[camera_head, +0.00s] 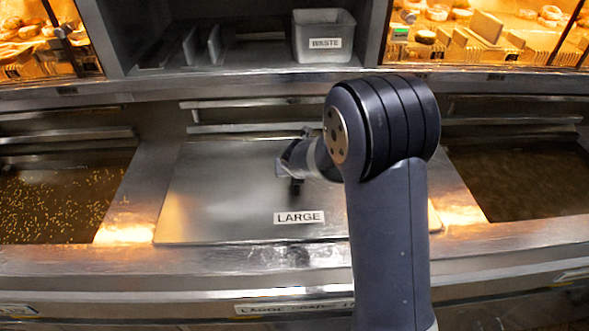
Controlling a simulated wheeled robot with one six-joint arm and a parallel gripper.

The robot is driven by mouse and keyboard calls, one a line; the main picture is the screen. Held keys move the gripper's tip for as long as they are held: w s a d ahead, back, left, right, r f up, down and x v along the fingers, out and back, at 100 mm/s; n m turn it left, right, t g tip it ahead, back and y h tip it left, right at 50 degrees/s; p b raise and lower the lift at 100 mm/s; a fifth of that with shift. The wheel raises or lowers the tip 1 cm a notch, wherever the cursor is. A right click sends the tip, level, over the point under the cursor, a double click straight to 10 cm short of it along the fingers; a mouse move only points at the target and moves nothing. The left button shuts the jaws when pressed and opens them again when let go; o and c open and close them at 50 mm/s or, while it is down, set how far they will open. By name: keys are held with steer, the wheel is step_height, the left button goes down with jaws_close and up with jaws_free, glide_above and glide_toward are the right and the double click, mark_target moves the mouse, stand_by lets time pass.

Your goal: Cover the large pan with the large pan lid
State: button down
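The large pan lid (225,190) is a flat metal sheet with a "LARGE" label near its front edge. It lies over the middle bay of the range, and no opening of the large pan shows beneath it. My gripper (292,170) is over the middle of the lid, at a small dark part that may be the lid's handle. My arm hides much of the gripper and the lid's right side. I cannot tell whether the fingers are open or shut.
An uncovered vat (60,195) with small yellow bits in its liquid is at left. Another uncovered vat (525,180) with dark liquid is at right. A grey "WASTE" bin (323,24) stands on the back shelf between lit food cabinets. A metal ledge (190,257) runs along the front.

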steer(key=shift+s+f+b, duration=0.15)
steer(key=shift+f+b, duration=0.2)
steer(key=shift+f, duration=0.2)
stand_by(0.8)
steer(key=c, duration=1.1)
jaws_free()
step_height(320, 180, up, 7)
steer(key=p, duration=0.8)
steer(key=shift+r, duration=0.1)
